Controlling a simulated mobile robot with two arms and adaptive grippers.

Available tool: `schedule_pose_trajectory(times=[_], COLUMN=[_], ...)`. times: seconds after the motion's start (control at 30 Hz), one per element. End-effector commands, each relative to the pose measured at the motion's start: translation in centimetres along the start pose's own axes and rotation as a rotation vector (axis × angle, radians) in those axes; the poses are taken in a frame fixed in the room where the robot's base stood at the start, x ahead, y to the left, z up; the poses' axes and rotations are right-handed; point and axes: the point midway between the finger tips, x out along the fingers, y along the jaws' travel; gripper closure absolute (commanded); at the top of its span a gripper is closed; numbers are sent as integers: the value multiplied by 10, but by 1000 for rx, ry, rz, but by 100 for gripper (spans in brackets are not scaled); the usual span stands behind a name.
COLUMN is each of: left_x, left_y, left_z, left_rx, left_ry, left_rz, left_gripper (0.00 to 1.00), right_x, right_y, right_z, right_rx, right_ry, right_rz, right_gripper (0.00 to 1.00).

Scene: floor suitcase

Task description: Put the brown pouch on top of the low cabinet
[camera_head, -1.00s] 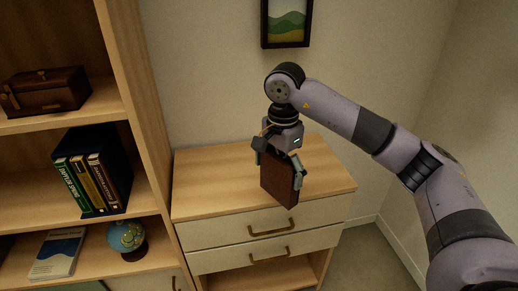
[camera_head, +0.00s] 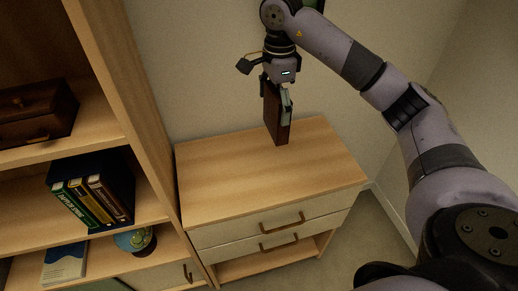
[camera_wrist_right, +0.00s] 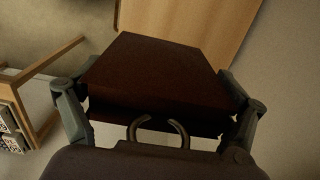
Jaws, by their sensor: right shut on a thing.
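The brown pouch (camera_head: 274,112) hangs upright in my right gripper (camera_head: 280,88), toward the back of the low cabinet (camera_head: 255,165). The gripper is shut on the pouch, and its fingers sit on either side of it. The pouch's lower edge appears at or just above the cabinet top; I cannot tell whether it touches. In the right wrist view the pouch (camera_wrist_right: 158,75) fills the middle between the two fingers, with the wooden cabinet top (camera_wrist_right: 195,25) beyond it. My left gripper is not in view.
A tall bookshelf (camera_head: 140,110) stands directly left of the cabinet, holding a wooden chest (camera_head: 35,112), several books (camera_head: 90,200) and a globe (camera_head: 135,240). The wall is close behind the cabinet. The cabinet top is otherwise bare.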

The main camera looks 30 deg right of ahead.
Motion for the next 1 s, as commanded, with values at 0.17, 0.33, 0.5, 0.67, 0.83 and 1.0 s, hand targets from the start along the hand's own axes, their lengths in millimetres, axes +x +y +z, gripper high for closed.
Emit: schedule_pose_trajectory(times=[0.17, 0.33, 0.5, 0.67, 0.83, 1.0], left_x=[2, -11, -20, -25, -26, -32], left_y=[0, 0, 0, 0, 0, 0], left_z=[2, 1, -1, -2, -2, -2], left_rx=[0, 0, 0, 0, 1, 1], left_ry=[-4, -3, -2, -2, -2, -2], left_rz=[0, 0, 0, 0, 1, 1], left_gripper=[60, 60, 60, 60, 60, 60], right_x=[32, 74, 118, 146, 158, 179], right_y=[2, 2, 2, 1, 0, 1], right_z=[0, 0, 0, 0, 0, 0], right_rx=[-1, 0, -1, 0, -1, 0], right_ry=[2, 2, 1, 1, 0, 0], right_rz=[8, 8, 7, 3, 1, 4], right_gripper=[44, 44, 44, 44, 44, 44])
